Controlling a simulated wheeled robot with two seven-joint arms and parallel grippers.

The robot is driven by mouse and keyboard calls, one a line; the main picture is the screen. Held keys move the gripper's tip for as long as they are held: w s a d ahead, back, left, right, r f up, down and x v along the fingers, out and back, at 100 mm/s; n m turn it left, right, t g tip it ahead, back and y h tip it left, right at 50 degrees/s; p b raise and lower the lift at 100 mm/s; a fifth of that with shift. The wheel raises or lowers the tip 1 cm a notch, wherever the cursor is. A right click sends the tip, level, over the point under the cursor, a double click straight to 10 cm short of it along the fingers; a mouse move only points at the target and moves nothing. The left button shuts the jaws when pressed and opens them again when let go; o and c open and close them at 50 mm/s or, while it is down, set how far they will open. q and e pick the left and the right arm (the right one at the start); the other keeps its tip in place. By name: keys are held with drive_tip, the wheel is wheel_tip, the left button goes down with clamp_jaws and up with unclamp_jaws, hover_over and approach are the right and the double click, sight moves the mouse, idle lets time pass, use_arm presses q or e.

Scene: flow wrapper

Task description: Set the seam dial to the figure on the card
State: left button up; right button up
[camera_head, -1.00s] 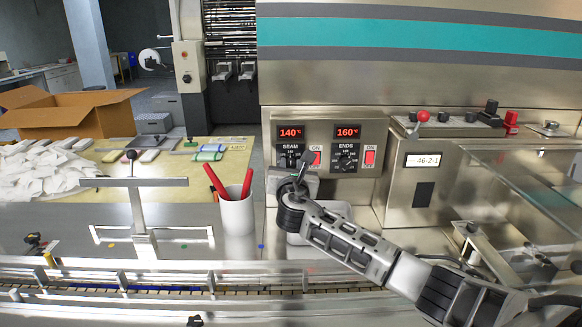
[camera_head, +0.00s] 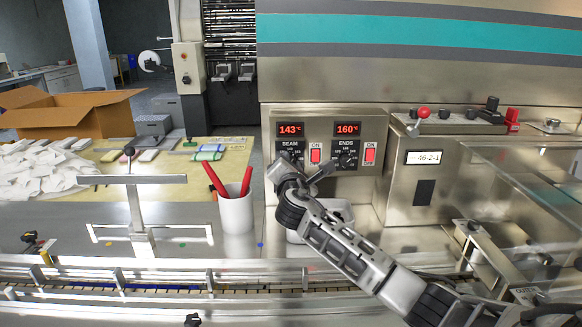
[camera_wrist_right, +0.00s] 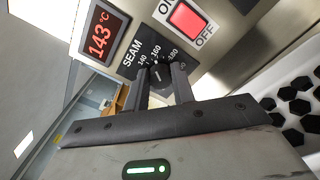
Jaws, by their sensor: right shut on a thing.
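The black seam dial (camera_wrist_right: 159,75) sits on a SEAM plate with marks 140, 160 and 180 in the right wrist view. My right gripper (camera_wrist_right: 161,83) is shut on it, one finger on each side. The dial's exact pointer setting is hard to read. The seam display (camera_head: 290,129) reads 143 °C, and it also shows in the right wrist view (camera_wrist_right: 101,34). In the head view my right gripper (camera_head: 293,166) covers most of the dial. I cannot make out a card with a temperature figure. My left gripper is not in view.
The ends display (camera_head: 347,129) reads 160 °C above the ends dial (camera_head: 347,159). Red rocker switches (camera_head: 315,156) (camera_head: 369,155) stand beside the dials. A label (camera_head: 424,157) seems to read 46-2-1. A white cup with red pens (camera_head: 236,212) stands left of my arm.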

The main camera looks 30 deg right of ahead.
drive_tip(key=shift+m, duration=1)
drive_tip(key=o, duration=1)
drive_tip(key=shift+s+a, duration=0.1)
drive_tip(key=b+v, duration=0.1)
drive_tip(key=v, duration=1.4)
drive_tip(key=shift+s+a+b, duration=0.25)
drive_tip(key=shift+s+b, duration=0.05)
drive_tip(key=shift+b, duration=0.05)
drive_tip(key=shift+f, duration=0.15)
